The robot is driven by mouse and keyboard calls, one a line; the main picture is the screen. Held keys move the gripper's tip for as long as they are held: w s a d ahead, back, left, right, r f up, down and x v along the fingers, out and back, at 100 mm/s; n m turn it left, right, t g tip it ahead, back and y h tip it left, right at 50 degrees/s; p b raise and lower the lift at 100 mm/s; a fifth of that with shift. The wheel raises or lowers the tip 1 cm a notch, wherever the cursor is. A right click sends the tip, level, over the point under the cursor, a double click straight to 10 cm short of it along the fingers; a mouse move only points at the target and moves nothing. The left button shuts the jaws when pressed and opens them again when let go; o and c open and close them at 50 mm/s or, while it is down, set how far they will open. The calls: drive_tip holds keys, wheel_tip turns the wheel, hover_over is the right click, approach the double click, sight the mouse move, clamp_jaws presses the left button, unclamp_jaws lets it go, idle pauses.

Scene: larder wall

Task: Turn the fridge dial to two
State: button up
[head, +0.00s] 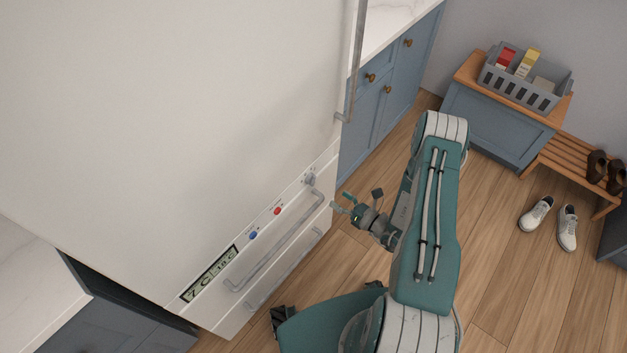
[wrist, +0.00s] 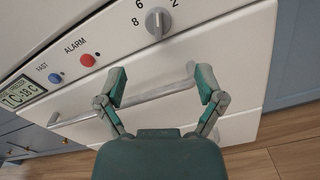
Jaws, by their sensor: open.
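The fridge dial (wrist: 158,23) is a small grey knob on the white control strip, at the top of the wrist view. It also shows near the right end of the strip in the head view (head: 309,180). The numbers 8, 6 and 2 show around it; its upper part is cut off by the frame edge, and I cannot tell which number it points to. My gripper (wrist: 162,85) is open and empty, its two teal fingers spread below the dial and apart from it. In the head view, my gripper (head: 342,203) is just right of the fridge front.
A red alarm button (wrist: 87,60), a blue button (wrist: 55,78) and a display (wrist: 20,92) lie left of the dial. A drawer handle bar (wrist: 130,105) runs below, by my fingers. A bench (head: 585,170) and shoes (head: 567,228) are far right.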

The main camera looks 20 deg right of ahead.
sight(314, 182)
drive_tip(key=x, duration=1)
drive_tip(key=shift+a, duration=0.1)
